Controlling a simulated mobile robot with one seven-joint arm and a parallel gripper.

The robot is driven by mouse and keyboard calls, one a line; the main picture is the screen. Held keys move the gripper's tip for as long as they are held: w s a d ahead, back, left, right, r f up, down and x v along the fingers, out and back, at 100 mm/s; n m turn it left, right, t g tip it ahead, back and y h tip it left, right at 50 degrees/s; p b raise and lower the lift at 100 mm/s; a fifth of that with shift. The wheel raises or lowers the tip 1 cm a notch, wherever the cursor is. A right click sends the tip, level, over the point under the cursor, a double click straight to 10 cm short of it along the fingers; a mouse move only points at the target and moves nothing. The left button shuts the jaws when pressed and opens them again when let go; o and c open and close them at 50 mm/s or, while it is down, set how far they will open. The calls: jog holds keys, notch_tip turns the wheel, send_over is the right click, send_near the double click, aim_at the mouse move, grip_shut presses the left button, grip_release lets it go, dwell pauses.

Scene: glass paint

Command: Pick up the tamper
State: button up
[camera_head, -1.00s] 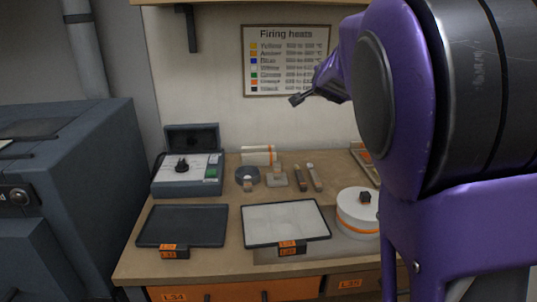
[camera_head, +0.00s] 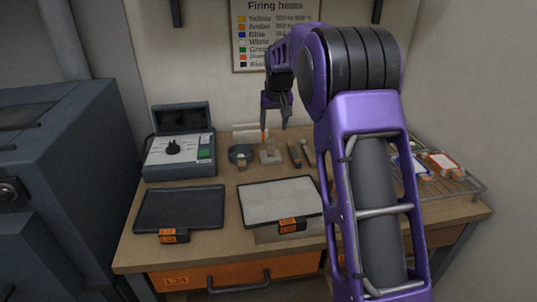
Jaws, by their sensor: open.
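What looks like the tamper, a small pale grey piece with a flat square base and a short upright handle (camera_head: 270,154), stands at the back middle of the workbench in the head view. My gripper (camera_head: 276,122) points down with its fingers apart and nothing between them. In the picture it is above the tamper and close to the wall; the height between them is hard to judge. The tamper is not touched and stays in plain view.
A dark tray (camera_head: 179,208), a white-topped tray (camera_head: 279,202) and a control box (camera_head: 178,157) share the bench (camera_head: 225,247). A wire rack (camera_head: 465,185) is at right.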

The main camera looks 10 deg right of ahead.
aim_at(271, 147)
jog(key=x, duration=1.2)
jog(key=shift+w+f, duration=0.2)
jog(key=shift+c, duration=0.3)
grip_shut()
